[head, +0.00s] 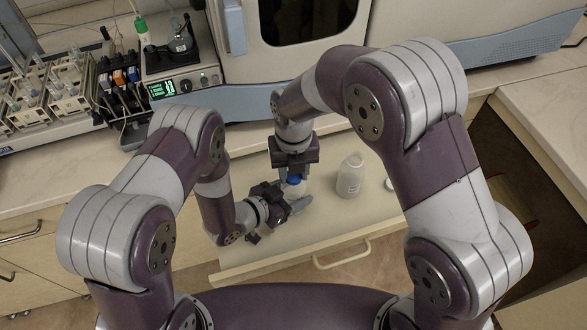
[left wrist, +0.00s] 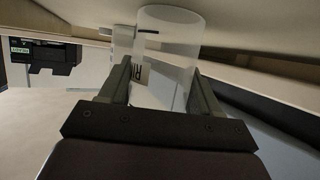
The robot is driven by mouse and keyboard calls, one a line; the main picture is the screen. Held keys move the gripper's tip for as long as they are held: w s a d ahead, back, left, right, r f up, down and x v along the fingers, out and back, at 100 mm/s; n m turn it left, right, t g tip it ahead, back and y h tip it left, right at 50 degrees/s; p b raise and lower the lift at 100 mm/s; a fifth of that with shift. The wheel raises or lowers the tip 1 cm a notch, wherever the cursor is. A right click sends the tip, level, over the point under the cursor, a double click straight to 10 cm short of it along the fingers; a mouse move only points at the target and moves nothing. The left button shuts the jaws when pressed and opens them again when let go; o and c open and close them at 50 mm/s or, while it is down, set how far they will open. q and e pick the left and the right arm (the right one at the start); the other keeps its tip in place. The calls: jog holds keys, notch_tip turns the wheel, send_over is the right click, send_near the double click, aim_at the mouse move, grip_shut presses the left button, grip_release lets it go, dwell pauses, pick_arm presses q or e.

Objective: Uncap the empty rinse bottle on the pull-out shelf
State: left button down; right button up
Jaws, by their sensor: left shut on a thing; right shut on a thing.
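A translucent bottle (head: 301,189) with a blue cap (head: 294,180) stands on the pull-out shelf (head: 335,222), largely hidden by my grippers. My left gripper (head: 296,196) comes in from the left and is shut on the bottle's body. In the left wrist view, the fingers of this gripper (left wrist: 163,85) lie on both sides of the clear bottle (left wrist: 170,45), which has a partly visible label. My right gripper (head: 294,172) reaches down from above and is shut on the blue cap. The frames do not show whether the cap is loose on the neck.
A second translucent bottle (head: 351,176) stands on the shelf to the right, with a small white round thing (head: 390,184) near it. The instrument (head: 310,20) stands behind. A pump unit with a green display (head: 163,89) and racks of vials (head: 68,85) are at the back left.

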dwell(0.7)
jog(key=shift+r, duration=1.1)
jog(key=shift+r, duration=0.1)
jog(key=shift+r, duration=1.9)
pick_arm(q)
jog(key=shift+c, duration=0.8)
grip_release()
jog(key=shift+a, duration=0.1)
